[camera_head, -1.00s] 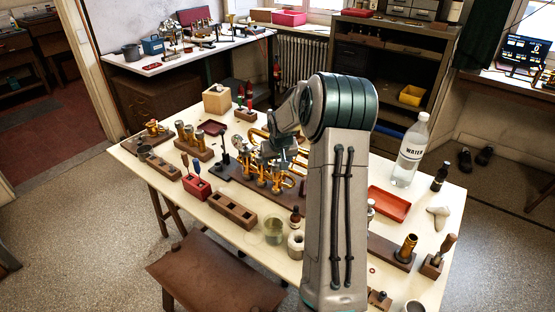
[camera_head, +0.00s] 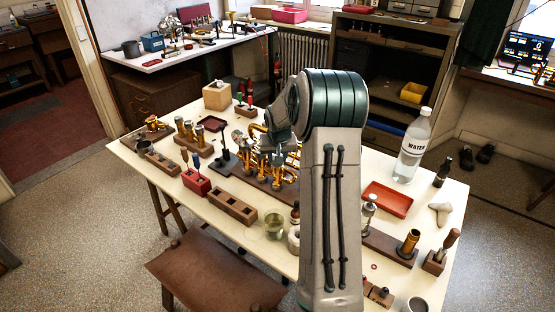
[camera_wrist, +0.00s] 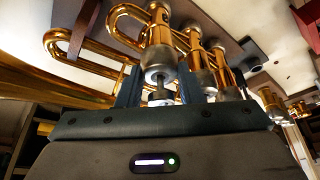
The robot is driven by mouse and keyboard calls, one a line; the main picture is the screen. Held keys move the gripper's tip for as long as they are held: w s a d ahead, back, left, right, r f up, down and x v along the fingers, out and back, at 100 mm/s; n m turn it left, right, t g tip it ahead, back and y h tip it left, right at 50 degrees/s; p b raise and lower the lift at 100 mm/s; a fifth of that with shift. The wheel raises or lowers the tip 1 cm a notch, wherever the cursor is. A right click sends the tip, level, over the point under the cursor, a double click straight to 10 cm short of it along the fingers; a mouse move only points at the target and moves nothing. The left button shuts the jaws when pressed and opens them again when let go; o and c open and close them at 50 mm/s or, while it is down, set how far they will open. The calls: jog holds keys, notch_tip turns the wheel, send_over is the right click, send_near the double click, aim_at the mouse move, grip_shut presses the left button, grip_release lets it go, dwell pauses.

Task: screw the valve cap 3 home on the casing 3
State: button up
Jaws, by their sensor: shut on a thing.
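The brass horn (camera_head: 287,176) lies on a dark board in the middle of the bench, partly hidden by my arm. The wrist view shows three upright brass casings side by side, with silvery caps on their ends. My gripper (camera_wrist: 160,90) is at the nearest casing (camera_wrist: 160,32), its two dark fingers on either side of a silvery cap with a thin stem, which I take as valve cap 3 (camera_wrist: 160,68). The cap sits in line with the casing end; I cannot tell how tight the thread is. In the head view my gripper (camera_head: 272,150) is over the horn.
A wooden slotted block (camera_head: 232,207), a red tool holder (camera_head: 196,182) and a glass jar (camera_head: 274,225) stand left and in front of the horn. A red tray (camera_head: 387,199) and a water bottle (camera_head: 412,150) are on the right. A stool (camera_head: 215,275) stands in front.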

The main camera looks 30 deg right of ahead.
jog(key=shift+f+m+b, duration=0.15)
jog(key=shift+m+b, duration=0.25)
jog(key=shift+a+m+g+h+b, duration=0.1)
jog(key=shift+m+g+h+b, duration=0.3)
jog(key=shift+m+b, duration=0.65)
jog(key=shift+m, duration=0.45)
jog(key=shift+w+h, duration=0.1)
jog(key=shift+h, duration=0.2)
jog(key=o, duration=1.1)
jog(key=shift+o, duration=0.2)
jog(key=shift+r, duration=0.25)
